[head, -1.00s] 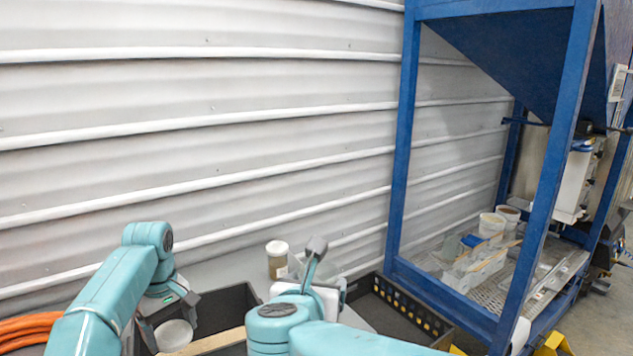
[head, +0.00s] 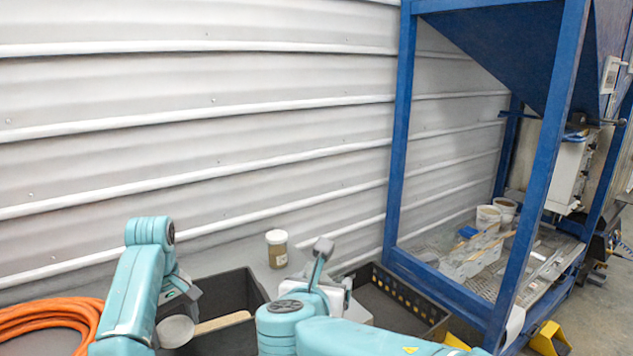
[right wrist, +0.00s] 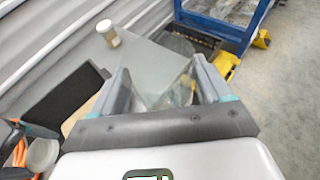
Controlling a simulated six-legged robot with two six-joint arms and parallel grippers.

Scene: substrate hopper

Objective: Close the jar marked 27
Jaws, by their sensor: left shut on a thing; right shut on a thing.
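A jar (head: 277,249) with a pale lid and brown contents stands on the grey surface by the wall. It also shows in the right wrist view (right wrist: 108,33). No number is readable on it. My left gripper (head: 180,300) is shut on a round whitish disc-topped thing (head: 175,332), a lid or lidded container, over the black bin's near left part. It shows at the left of the right wrist view (right wrist: 42,153). My right gripper (right wrist: 161,68) is shut on a clear, glassy thing (right wrist: 160,88) whose full shape is unclear. The right arm hides it in the head view.
A black bin (head: 236,283) with a tan strip (head: 222,322) lies between my arms. A black crate (head: 440,322) with yellow-edged holes is to the right, beside a blue hopper frame (head: 397,140). An orange hose (head: 45,312) coils at left. The corrugated wall closes the back.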

